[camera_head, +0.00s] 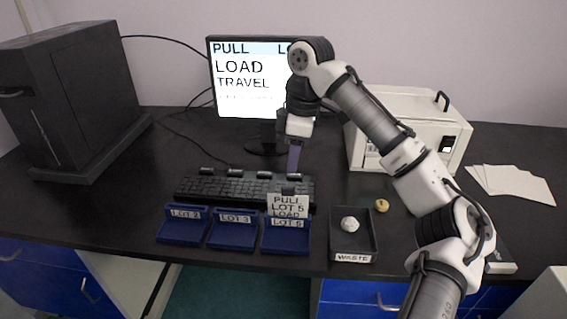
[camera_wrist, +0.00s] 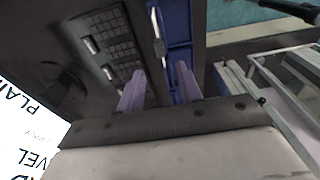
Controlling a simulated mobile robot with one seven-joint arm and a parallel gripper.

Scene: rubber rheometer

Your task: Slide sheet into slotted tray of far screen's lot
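A white printed sheet (camera_head: 288,205) reading "PULL LOT 5 LOAD" stands upright at the rightmost blue slotted tray (camera_head: 286,245), whose label looks like LOT 5 or 6. Its lower edge is behind the label, so its seating cannot be told. Blue trays LOT 2 (camera_head: 183,229) and LOT 3 (camera_head: 233,236) stand to its left, without a sheet. The screen (camera_head: 245,85) shows PULL, LOAD and TRAVEL; my arm hides its right part. My gripper (camera_head: 293,168) is above and behind the sheet. In the wrist view its purple fingers (camera_wrist: 160,85) are apart with nothing held.
A keyboard (camera_head: 245,187) lies behind the trays. A black WASTE tray (camera_head: 368,245) holds a crumpled ball (camera_head: 349,224). A small yellowish round object (camera_head: 381,206), a white machine (camera_head: 440,145) and loose sheets (camera_head: 515,183) are at the right. A dark cabinet (camera_head: 70,100) stands left.

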